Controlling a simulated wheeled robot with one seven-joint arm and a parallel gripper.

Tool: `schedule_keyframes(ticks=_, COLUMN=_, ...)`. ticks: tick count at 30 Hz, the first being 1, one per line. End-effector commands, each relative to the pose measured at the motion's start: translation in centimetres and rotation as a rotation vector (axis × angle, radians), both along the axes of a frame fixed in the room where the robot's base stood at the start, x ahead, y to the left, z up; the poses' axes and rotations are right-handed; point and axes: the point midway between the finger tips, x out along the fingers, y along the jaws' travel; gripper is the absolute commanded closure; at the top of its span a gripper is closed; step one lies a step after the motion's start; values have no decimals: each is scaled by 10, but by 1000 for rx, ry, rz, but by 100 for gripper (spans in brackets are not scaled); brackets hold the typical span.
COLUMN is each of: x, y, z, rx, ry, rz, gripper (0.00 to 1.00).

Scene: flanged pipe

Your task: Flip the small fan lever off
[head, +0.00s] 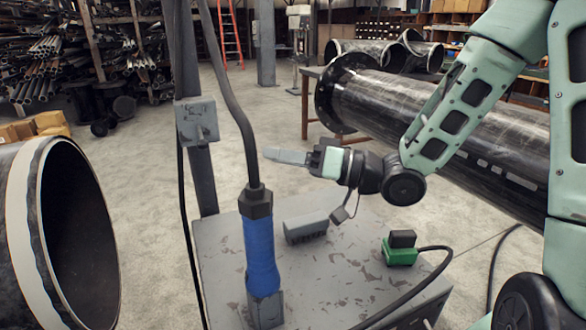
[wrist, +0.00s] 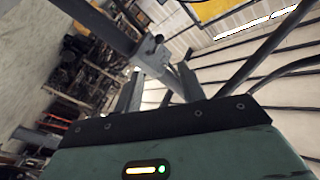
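My gripper (head: 285,156) is in the middle of the head view, above the grey table (head: 225,250), with its grey fingers pointing left. The fingers look like one flat shape from the side, so whether they are open or shut does not show. A grey box (head: 197,121) with a small knob-like part is fixed to the upright post, left of the fingertips and apart from them. It also shows in the wrist view (wrist: 154,56). No part is clearly a fan lever; this box may carry it, but I cannot tell its position.
A blue-sleeved tool (head: 262,250) with a thick cable stands upright on the table. A grey block (head: 306,228) and a green box with a black top (head: 401,250) lie there. A large pipe (head: 445,115) is behind my arm; another open pipe (head: 30,240) is at left.

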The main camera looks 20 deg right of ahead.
Motion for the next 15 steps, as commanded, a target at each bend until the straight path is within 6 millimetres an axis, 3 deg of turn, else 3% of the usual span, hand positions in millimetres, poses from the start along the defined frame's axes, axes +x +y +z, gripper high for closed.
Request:
schedule_keyframes(ticks=1, x=-2, y=-4, z=-8, rx=-4, ry=-7, rz=-2, gripper=60)
schedule_keyframes(ticks=15, x=-13, y=-14, z=-6, rx=-5, ry=6, rz=1, gripper=60)
